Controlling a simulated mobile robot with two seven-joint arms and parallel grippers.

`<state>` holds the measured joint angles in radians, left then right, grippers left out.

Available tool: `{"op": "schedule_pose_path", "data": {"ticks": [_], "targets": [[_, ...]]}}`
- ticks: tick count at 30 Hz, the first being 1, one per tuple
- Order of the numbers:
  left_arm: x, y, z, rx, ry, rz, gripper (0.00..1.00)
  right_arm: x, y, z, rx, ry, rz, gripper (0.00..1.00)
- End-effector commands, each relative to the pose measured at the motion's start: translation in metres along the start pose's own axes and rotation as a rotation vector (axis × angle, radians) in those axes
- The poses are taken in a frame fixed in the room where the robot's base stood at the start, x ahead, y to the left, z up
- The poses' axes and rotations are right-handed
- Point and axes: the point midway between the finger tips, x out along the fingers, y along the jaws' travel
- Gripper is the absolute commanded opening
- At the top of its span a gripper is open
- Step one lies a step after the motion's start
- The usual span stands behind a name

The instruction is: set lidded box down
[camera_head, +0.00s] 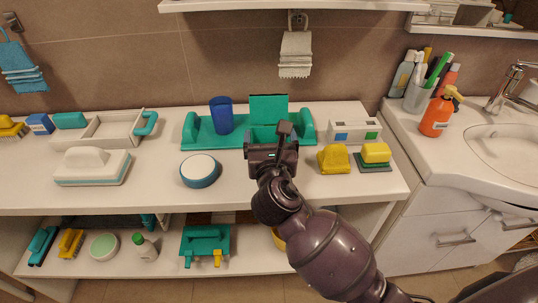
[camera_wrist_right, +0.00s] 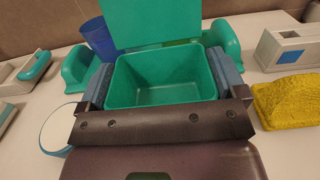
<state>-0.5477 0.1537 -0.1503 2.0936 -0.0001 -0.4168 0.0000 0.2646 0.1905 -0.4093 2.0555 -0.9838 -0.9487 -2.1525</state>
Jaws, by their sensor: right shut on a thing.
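The lidded box is a teal-green open-topped box (camera_head: 263,132) with its lid (camera_head: 268,107) standing upright at the back. My right gripper (camera_head: 272,143) is shut on it. In the right wrist view the gripper's fingers grip the outer left and right sides of the box (camera_wrist_right: 165,92), and its inside looks empty. The box is at a long teal holder (camera_head: 192,130) with raised ends, seen between those ends. The underside of the box is hidden, so I cannot tell whether it touches the holder. My left gripper is not in view.
A blue cup (camera_head: 221,115) stands left of the box on the holder. A round blue-white container (camera_head: 200,171) is in front. A white caddy (camera_head: 354,131) and yellow sponge (camera_head: 333,159) are to the right. The shelf's front strip (camera_head: 225,196) is clear.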

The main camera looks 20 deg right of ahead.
Motion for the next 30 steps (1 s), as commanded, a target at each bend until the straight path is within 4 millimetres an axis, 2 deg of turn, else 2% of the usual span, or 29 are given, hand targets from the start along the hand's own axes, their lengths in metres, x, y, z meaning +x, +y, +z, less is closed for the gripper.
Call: {"op": "schedule_pose_path", "data": {"ticks": [1, 7, 21, 22, 23, 30], "targets": [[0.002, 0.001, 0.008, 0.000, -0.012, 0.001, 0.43, 0.000, 0.000, -0.014, -0.003, 0.009, 0.000, 0.65], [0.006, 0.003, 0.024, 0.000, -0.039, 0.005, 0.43, 0.000, 0.000, -0.047, -0.004, 0.011, 0.000, 0.65], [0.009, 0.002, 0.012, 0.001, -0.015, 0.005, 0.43, 0.000, 0.000, -0.050, -0.001, 0.002, 0.000, 0.65], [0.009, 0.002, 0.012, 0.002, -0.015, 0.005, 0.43, 0.000, 0.000, -0.051, -0.001, 0.002, 0.000, 0.93], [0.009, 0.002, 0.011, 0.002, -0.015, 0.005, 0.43, 0.000, 0.000, -0.051, -0.001, 0.002, 0.000, 0.98], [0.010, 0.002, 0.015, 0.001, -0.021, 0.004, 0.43, 0.000, 0.000, -0.050, -0.001, 0.002, 0.000, 1.00]]}}
